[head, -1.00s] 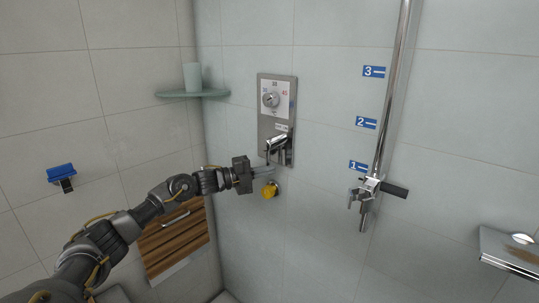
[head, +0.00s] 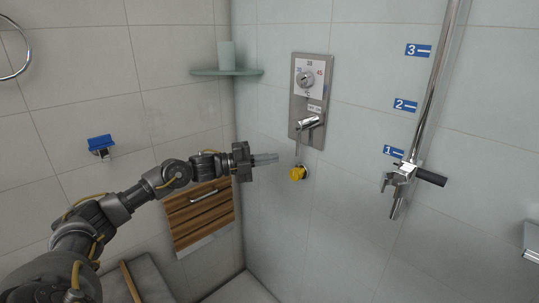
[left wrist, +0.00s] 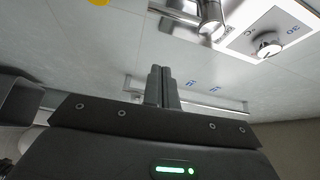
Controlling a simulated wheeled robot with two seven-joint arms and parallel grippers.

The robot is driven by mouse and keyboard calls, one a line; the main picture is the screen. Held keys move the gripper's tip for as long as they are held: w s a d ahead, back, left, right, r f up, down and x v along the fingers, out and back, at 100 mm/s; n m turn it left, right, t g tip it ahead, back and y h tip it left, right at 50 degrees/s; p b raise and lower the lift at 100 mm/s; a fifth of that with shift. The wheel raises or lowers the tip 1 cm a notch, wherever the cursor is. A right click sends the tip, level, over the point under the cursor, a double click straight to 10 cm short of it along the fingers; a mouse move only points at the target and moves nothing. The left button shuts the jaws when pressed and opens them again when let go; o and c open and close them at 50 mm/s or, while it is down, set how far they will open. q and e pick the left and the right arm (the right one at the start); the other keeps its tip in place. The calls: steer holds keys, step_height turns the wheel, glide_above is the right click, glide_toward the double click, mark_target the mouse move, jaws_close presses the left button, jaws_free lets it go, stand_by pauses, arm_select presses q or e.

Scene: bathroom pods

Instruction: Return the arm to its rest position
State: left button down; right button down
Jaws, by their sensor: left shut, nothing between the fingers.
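My left arm reaches in from the left in the head view. Its gripper (head: 265,159) is shut and empty, held in front of the tiled wall, left of the yellow knob (head: 297,173) and below the shower control panel (head: 309,100). A gap shows between the fingertips and the knob. In the left wrist view the two fingers (left wrist: 161,86) are pressed together with nothing between them. The panel's chrome lever (head: 309,123) and round dial (head: 305,78) are in plain view. My right gripper is not in view.
A corner shelf (head: 226,72) holds a pale cup (head: 225,54). A chrome riser rail (head: 436,95) with a holder stands at right. A folded wooden seat (head: 197,214) and a blue-topped wall hook (head: 100,143) are on the left wall. Open space lies before the right wall.

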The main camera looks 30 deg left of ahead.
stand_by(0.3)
